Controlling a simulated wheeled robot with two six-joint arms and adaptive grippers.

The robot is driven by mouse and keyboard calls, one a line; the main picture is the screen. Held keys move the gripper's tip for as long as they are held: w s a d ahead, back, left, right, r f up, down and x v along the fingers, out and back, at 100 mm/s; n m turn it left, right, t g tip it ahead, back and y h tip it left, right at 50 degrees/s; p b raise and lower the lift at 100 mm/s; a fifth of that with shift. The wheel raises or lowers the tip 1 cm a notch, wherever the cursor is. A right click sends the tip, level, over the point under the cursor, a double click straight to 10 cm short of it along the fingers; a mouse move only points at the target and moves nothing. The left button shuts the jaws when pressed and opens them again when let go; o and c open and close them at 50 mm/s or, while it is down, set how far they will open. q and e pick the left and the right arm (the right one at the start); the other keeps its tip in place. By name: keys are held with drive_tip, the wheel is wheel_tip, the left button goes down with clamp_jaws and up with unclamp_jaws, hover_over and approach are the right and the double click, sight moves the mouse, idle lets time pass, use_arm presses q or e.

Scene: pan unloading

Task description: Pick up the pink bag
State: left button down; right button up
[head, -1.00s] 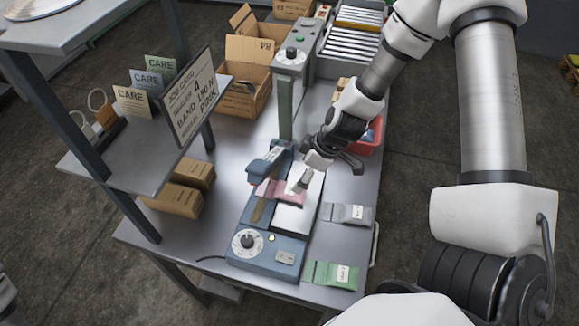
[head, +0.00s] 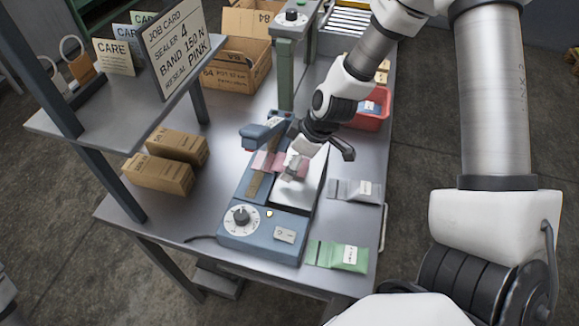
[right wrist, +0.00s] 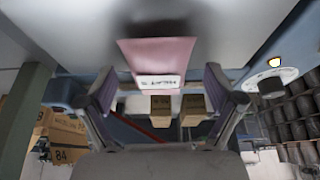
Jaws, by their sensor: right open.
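The pink bag (head: 271,161) lies across the blue sealer (head: 257,230) in the head view, with its right part covered by my gripper. In the right wrist view the pink bag (right wrist: 157,54) shows its white label, close ahead and roughly between the two fingers. My right gripper (head: 294,167) is at the bag's right end; in the wrist view its fingers (right wrist: 160,92) are spread apart, one on each side of the bag. I cannot tell whether either finger touches it. My left gripper is not in view.
A grey bag (head: 355,190) and a green bag (head: 338,256) lie right of the sealer. A red bin (head: 372,122) stands behind them. A green post (head: 286,80) rises behind the sealer. Brown boxes (head: 160,175) and a shelf with a job card (head: 178,43) stand left.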

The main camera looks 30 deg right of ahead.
drive_tip(key=shift+d, duration=0.1)
drive_tip(key=c, duration=1.3)
